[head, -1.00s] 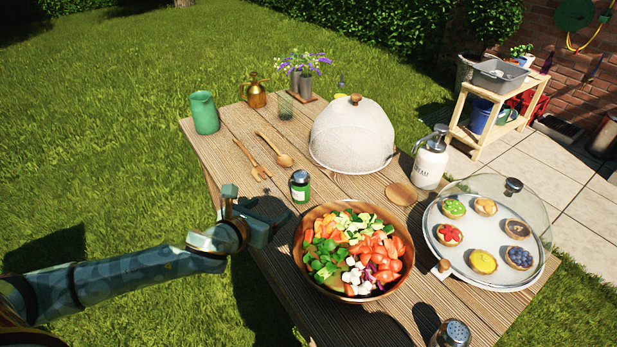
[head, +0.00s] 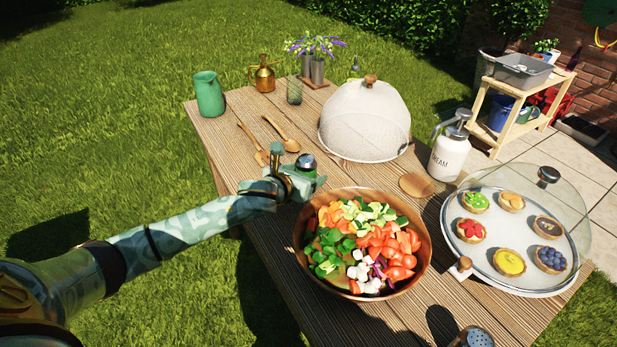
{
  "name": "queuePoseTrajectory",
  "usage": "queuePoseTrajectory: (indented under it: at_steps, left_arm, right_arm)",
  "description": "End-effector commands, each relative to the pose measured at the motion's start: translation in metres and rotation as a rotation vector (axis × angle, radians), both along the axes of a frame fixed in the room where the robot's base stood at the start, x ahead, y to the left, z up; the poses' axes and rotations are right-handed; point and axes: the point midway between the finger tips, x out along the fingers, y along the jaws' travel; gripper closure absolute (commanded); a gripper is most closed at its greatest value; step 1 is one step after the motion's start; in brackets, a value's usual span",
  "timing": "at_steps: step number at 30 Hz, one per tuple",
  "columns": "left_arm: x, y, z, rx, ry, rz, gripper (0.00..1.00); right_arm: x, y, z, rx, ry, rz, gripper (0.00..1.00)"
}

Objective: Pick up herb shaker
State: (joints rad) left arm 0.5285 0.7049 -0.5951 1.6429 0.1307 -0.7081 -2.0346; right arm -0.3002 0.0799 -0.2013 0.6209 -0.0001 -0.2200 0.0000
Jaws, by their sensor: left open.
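The herb shaker (head: 306,163) is a small green jar with a dark and silver lid, standing on the wooden table behind the salad bowl. My left gripper (head: 297,172) reaches in from the left and is at the shaker, covering much of its lower body. Its jaws are open, with the shaker at or between the fingers; contact cannot be told. My right gripper is out of view.
The salad bowl (head: 420,262) stands close in front and right of the shaker. Wooden utensils (head: 256,147) lie behind left. A mesh dome (head: 365,125) and cream dispenser (head: 449,150) stand farther back. A tart platter (head: 455,248) is at right; another shaker (head: 474,338) is at the bottom edge.

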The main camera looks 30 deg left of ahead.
Motion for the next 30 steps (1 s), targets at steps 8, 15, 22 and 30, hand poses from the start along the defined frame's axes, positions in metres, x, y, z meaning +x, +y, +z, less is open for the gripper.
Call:
queuePoseTrajectory:
  at_steps: [8,15,22,30]
  left_arm:
    - [0.014,0.000,-0.006,0.002,0.001,-0.001,0.28]
    - [0.014,0.000,-0.006,0.001,0.001,0.000,0.70]
    - [0.014,0.000,-0.006,0.001,0.001,0.000,0.79]
    - [0.014,0.000,0.010,0.003,-0.003,0.000,0.79]
  right_arm:
    - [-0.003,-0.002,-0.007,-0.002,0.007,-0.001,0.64]
    - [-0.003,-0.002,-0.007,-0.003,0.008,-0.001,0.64]
    - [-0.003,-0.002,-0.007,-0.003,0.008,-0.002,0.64]
    - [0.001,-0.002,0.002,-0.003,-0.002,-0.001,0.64]
